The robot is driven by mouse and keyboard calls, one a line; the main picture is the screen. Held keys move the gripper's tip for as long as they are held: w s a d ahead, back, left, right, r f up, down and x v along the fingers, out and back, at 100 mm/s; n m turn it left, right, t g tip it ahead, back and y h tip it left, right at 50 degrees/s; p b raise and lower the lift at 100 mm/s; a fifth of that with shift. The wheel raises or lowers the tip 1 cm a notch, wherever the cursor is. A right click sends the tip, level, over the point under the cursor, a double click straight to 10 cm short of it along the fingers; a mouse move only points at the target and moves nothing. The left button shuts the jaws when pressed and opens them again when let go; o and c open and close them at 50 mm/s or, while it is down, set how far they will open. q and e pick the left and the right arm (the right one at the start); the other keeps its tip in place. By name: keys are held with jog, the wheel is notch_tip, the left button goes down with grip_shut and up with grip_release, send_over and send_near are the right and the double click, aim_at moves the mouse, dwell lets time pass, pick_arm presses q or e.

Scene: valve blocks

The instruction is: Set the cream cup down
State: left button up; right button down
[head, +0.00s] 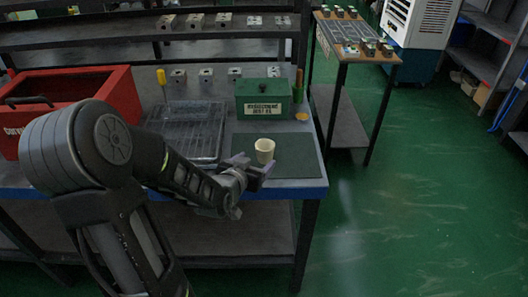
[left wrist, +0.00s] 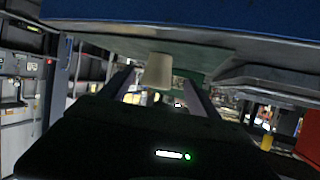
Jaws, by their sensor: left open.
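The cream cup (head: 265,150) stands upright on a dark green mat (head: 297,168) near the front right of the workbench. In the left wrist view, where the scene appears upside down, the cup (left wrist: 155,73) shows between and beyond my two fingers, its base against the green mat surface. My left gripper (head: 254,165) is open at the bench's front edge, its fingertips close to the cup's near side. Whether a finger touches the cup I cannot tell. My right gripper is in neither view.
A green box (head: 263,111) with a label stands behind the cup. A clear-lidded tray (head: 186,132) lies left of it, and a red bin (head: 110,86) is further left. A round yellow item (head: 302,117) sits right of the box. Floor to the right is open.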

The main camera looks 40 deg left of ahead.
aim_at(262, 156)
pick_arm(q)
jog(key=shift+x, duration=1.3)
jog(key=shift+w, duration=0.1)
jog(key=shift+p+x, duration=0.35)
jog(key=shift+x, duration=2.25)
jog(key=shift+r, duration=0.15)
grip_shut()
notch_tip(262, 156, up, 10)
